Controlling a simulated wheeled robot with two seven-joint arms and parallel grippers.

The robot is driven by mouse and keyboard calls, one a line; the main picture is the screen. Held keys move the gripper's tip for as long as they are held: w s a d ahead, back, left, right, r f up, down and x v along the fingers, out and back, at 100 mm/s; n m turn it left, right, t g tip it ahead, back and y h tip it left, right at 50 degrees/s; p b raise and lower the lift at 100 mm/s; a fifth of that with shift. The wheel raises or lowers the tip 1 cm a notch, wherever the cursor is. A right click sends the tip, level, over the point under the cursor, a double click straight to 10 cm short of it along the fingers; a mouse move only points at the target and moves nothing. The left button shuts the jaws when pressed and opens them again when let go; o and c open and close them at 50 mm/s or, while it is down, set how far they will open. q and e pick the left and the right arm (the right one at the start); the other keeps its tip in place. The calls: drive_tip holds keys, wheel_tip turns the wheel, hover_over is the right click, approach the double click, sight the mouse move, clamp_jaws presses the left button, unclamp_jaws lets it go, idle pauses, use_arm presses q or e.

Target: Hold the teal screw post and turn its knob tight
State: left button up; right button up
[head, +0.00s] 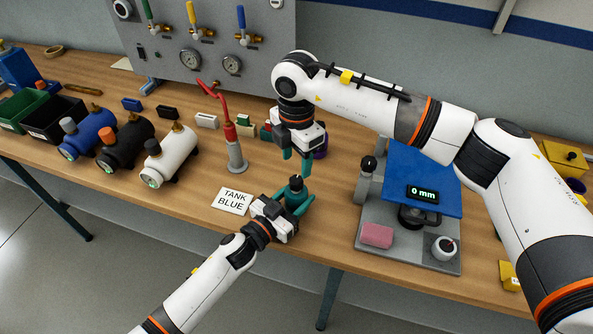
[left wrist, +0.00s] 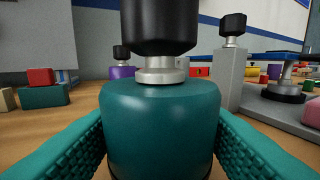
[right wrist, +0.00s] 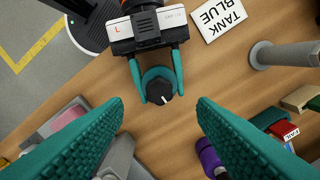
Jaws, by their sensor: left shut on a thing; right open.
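The teal screw post (head: 295,199) stands upright on the table near its front edge, with a black knob (head: 296,183) on top. My left gripper (head: 294,205) is shut around the post body from the front. In the left wrist view the teal post (left wrist: 160,125) sits between both fingers and the black knob (left wrist: 160,25) rises on a metal neck. My right gripper (head: 295,170) points down above the knob, open and empty. In the right wrist view the knob (right wrist: 160,91) with its white mark lies beyond and between the spread fingers, apart from them.
A "TANK BLUE" card (head: 232,200) lies left of the post. A grey stand with a red handle (head: 230,135) is behind it. A purple post (right wrist: 209,158) stands close behind. At right is a grey rig (head: 410,235) with a "0 mm" display (head: 422,194) and pink block (head: 377,235).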

sight(297, 178)
use_arm(q)
drive_tip(key=shift+f, duration=0.1)
use_arm(e)
wheel_tip(297, 178, up, 6)
drive_tip(key=shift+f, duration=0.1)
use_arm(q)
drive_tip(key=o, duration=1.4)
